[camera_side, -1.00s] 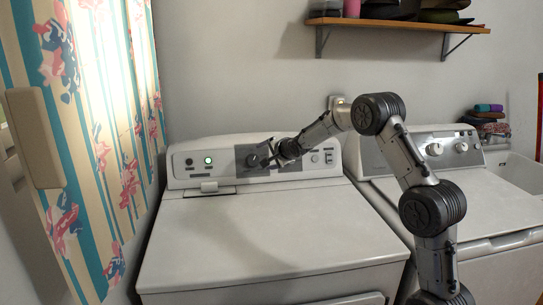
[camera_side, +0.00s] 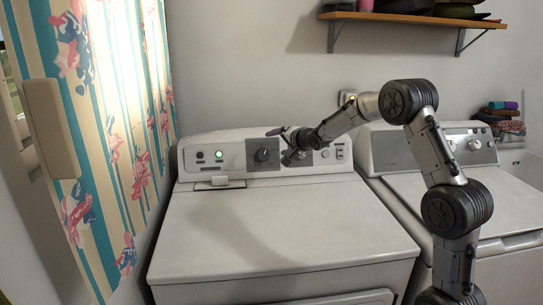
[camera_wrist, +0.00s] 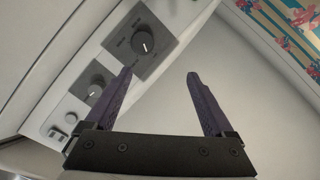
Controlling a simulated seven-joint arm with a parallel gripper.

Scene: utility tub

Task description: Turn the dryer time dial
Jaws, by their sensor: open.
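The dryer's control panel carries a large dark dial (camera_side: 263,155) on a grey plate, left of my gripper in the side view. In the wrist view this dial (camera_wrist: 143,43) lies just beyond the left fingertip, with a white pointer line on its face. A smaller dial (camera_wrist: 96,95) sits further down the panel. I cannot tell for sure which is the time dial; the larger one has printed marks around it. My gripper (camera_wrist: 159,76) is open with nothing between its purple fingers. In the side view my gripper (camera_side: 275,143) is beside the large dial, apparently not holding it.
The panel also has a lit green button (camera_side: 219,155) at left and small switches (camera_side: 340,151) at right. The dryer's white top (camera_side: 270,225) is clear. A second machine (camera_side: 400,150) stands at right, a patterned curtain (camera_side: 105,130) at left, and a shelf (camera_side: 410,17) above.

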